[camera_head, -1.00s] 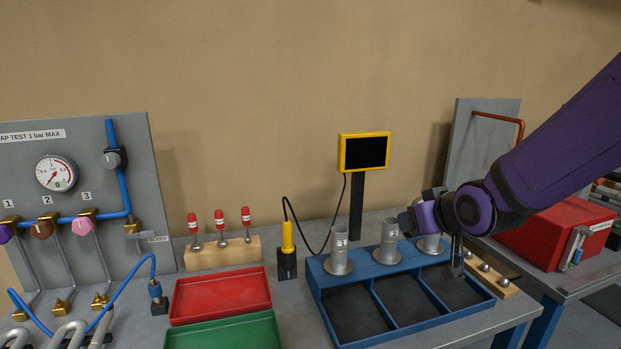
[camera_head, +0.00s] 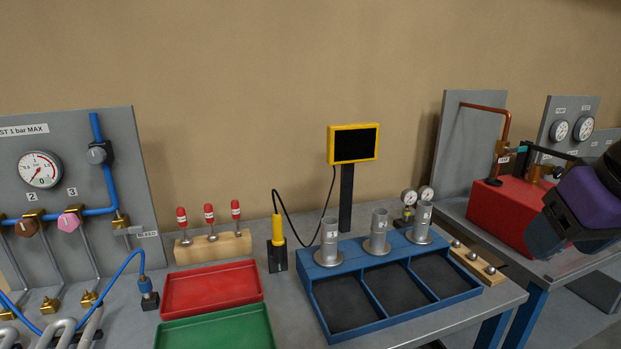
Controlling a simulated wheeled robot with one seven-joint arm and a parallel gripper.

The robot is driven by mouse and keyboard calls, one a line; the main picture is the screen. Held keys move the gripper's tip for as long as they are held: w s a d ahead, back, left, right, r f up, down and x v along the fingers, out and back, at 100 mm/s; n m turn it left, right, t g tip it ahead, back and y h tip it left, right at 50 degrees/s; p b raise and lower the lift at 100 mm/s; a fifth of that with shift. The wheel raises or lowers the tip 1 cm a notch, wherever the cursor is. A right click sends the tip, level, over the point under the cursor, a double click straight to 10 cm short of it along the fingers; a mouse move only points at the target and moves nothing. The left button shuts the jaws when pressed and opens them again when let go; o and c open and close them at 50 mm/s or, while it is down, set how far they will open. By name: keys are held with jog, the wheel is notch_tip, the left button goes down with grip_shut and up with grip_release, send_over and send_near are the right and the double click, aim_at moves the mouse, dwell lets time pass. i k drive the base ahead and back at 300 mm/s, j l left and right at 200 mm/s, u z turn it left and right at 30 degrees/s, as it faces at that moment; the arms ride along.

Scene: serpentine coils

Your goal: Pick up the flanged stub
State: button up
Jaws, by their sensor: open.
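Three grey flanged stubs stand upright on the back ledge of the blue rack (camera_head: 391,324): the left stub (camera_head: 329,243), the middle stub (camera_head: 378,232) and the right stub (camera_head: 421,223). Each is a short tube on a round flange with a small label that is too small to read surely. My gripper (camera_head: 552,238) is at the right edge, in front of the red box, well to the right of the stubs. It is open, and no stub shows in it. Its fingertips are hard to make out.
The rack's three front compartments look empty. A red tray (camera_head: 212,289) and a green tray (camera_head: 218,330) lie left of it. A wooden block with steel knobs (camera_head: 478,263) stands right of it. Behind are a yellow-framed screen (camera_head: 353,144) and two small gauges (camera_head: 417,197).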

aim_at(376, 246)
jog(key=i+l+u, duration=0.25)
jog(key=i+l, duration=0.2)
jog(key=i+l+u, duration=0.3)
jog(key=l, duration=0.35)
jog(key=i, duration=0.1)
